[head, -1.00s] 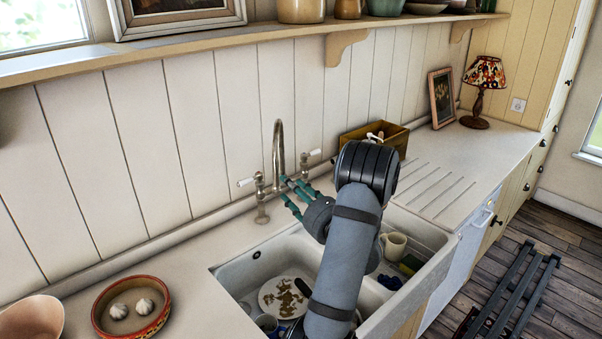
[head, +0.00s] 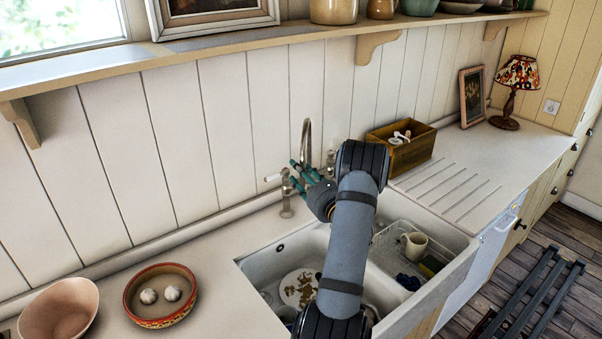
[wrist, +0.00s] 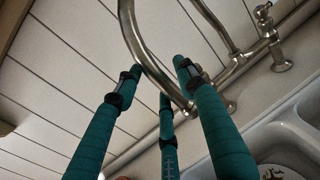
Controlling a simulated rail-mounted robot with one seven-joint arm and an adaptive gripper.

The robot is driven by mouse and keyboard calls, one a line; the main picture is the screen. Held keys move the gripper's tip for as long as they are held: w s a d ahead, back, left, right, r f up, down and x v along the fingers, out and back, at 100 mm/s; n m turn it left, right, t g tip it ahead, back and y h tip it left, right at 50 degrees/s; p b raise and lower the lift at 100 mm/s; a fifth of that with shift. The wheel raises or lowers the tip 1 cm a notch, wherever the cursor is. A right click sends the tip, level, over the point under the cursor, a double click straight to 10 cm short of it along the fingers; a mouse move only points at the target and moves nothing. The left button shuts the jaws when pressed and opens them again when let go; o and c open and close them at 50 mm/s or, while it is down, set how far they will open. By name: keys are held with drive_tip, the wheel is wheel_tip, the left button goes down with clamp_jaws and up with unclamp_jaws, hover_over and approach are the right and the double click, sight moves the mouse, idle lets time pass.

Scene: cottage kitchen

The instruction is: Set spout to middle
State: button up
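The tap's metal spout (head: 307,140) rises as a tall arch behind the sink, by the wall. In the wrist view the curved spout tube (wrist: 136,40) runs down from the top edge and passes by the fingertips. My gripper (head: 302,177) has teal fingers and is in front of the tap, low on the spout. In the wrist view my gripper (wrist: 160,75) has its fingers spread apart, with part of the tube showing between them. I cannot tell whether any finger touches it. My wrist hides part of the tap base and the sink's back edge in the head view.
The sink (head: 262,262) holds a dirty plate (head: 300,288); a rack at its right holds a mug (head: 415,245). White-handled tap valves (head: 285,192) flank the spout. A wooden box (head: 412,150) stands right of the tap. A bowl with garlic (head: 160,295) stands left.

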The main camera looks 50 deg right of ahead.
drive_tip(key=shift+c, duration=1.1)
clamp_jaws()
